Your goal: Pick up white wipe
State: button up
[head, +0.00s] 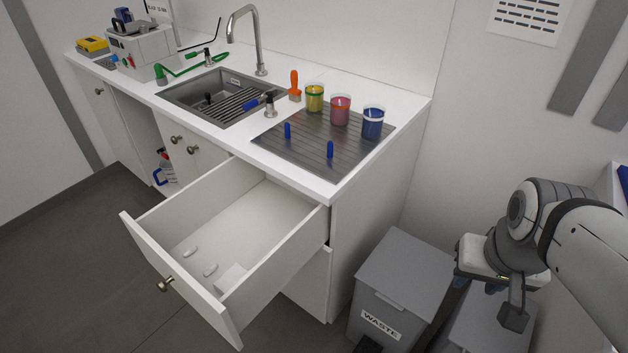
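A pale, flat-sided white piece (231,278) lies in the front right corner of the open drawer (283,193); it looks like the folded white wipe, but I cannot be sure. Two small white rounded pieces lie to its left in the drawer, one farther back (190,252) and one nearer (210,270). My gripper (478,286) is at the right of the head view, over the area of the grey bins and well apart from the drawer. Its fingers are small and partly hidden, so I cannot see whether they are open or shut.
Jars of yellow (314,98), pink (340,110) and blue (372,123) pigment stand on the grey ribbed drainboard (300,158) with two blue pieces. A grey waste bin (400,275) stands between the drawer cabinet and my arm. The floor left of the drawer is clear.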

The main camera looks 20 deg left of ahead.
aim_at(236, 272)
jog(key=z, duration=1)
jog(key=k, duration=1.8)
jog(key=u, duration=1)
jog(key=i, duration=1.5)
jog(key=u, duration=0.05)
